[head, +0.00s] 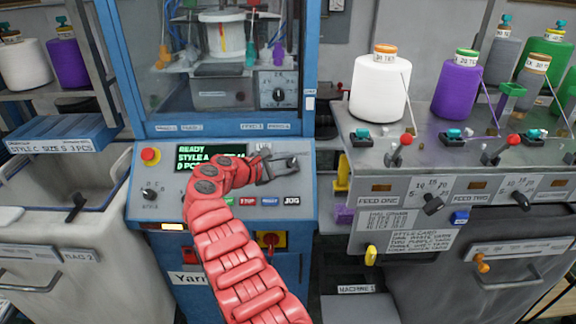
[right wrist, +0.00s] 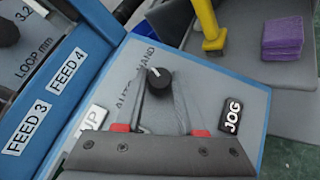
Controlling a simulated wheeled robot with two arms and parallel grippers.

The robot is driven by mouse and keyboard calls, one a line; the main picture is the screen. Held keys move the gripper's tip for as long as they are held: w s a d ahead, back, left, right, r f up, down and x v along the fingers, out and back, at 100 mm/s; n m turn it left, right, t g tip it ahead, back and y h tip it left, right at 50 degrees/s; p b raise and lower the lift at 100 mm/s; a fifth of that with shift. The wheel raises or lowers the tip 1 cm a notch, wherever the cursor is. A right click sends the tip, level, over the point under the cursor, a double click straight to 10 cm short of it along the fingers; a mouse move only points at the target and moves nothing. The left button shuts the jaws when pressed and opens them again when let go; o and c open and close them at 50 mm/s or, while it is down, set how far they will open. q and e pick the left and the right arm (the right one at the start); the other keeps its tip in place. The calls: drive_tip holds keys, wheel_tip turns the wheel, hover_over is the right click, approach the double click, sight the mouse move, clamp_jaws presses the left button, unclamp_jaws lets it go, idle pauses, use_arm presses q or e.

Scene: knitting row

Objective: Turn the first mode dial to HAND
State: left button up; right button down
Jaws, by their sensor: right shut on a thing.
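The mode dial is a small black knob (right wrist: 159,79) with a white mark, on the sloped grey panel of the blue machine. In the right wrist view, the words AUTO and HAND are printed beside it. The white mark slants toward the upper left; which word it points at is hard to tell. My right gripper (right wrist: 160,78) is shut on the dial, one finger on each side. In the head view my right gripper (head: 293,163) is at the right end of the panel (head: 150,172), and it largely hides the dial. My left gripper is not in view.
A JOG button (right wrist: 231,115) lies close to the right finger. A feed table (head: 440,150) with yarn cones stands at the right.

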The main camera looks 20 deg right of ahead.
drive_tip(key=c, duration=0.5)
unclamp_jaws()
drive_tip(key=b+v, duration=0.1)
drive_tip(key=v, duration=1.6)
drive_tip(key=shift+a+r+b, duration=0.1)
drive_tip(key=shift+r+b, duration=0.05)
drive_tip(key=shift+b, duration=0.2)
